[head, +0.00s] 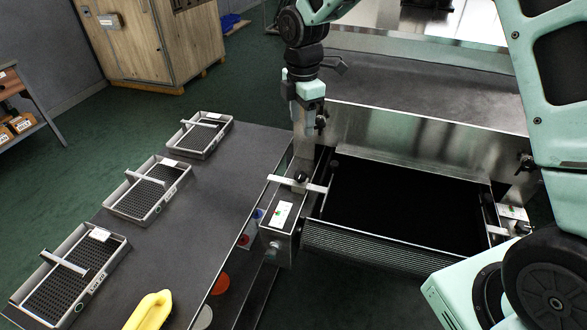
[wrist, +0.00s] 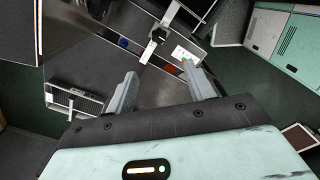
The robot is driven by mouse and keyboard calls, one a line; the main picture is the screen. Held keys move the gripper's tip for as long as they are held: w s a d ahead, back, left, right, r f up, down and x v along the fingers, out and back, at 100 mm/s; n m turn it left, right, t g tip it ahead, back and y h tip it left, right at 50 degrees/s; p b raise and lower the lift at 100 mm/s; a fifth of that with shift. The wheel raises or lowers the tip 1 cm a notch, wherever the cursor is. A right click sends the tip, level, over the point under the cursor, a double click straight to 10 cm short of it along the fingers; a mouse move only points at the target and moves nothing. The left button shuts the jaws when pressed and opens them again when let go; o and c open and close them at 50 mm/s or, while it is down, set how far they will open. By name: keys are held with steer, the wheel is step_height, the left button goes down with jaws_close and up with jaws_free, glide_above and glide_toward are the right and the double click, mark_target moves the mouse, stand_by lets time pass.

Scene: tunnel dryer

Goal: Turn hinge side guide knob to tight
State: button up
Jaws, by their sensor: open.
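The tunnel dryer's infeed has a left side guide (head: 298,184), a pale bar with a black knob (head: 300,177) on it. A second black knob (head: 489,197) sits by the right side guide. Two further dark knobs stand on the hood's front panel, one near its left end (head: 321,122) and one at its right end (head: 526,161). I cannot tell which is the hinge side. My gripper (head: 308,122) hangs above the left end of the infeed, apart from the guide knob. In the wrist view my gripper (wrist: 160,86) is open, with nothing between its fingers.
A grey table (head: 190,225) left of the dryer bears several mesh trays (head: 145,190) and a yellow object (head: 149,311). A labelled control box (head: 280,220) stands at the infeed's left corner. A wooden cabinet (head: 150,40) is at the back left. Green floor is open behind the table.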

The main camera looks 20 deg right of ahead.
mark_target(301, 175)
step_height(301, 175, down, 17)
steer(key=p, duration=0.3)
steer(key=shift+w+f, duration=0.1)
steer(key=shift+f, duration=0.1)
steer(key=c, duration=1)
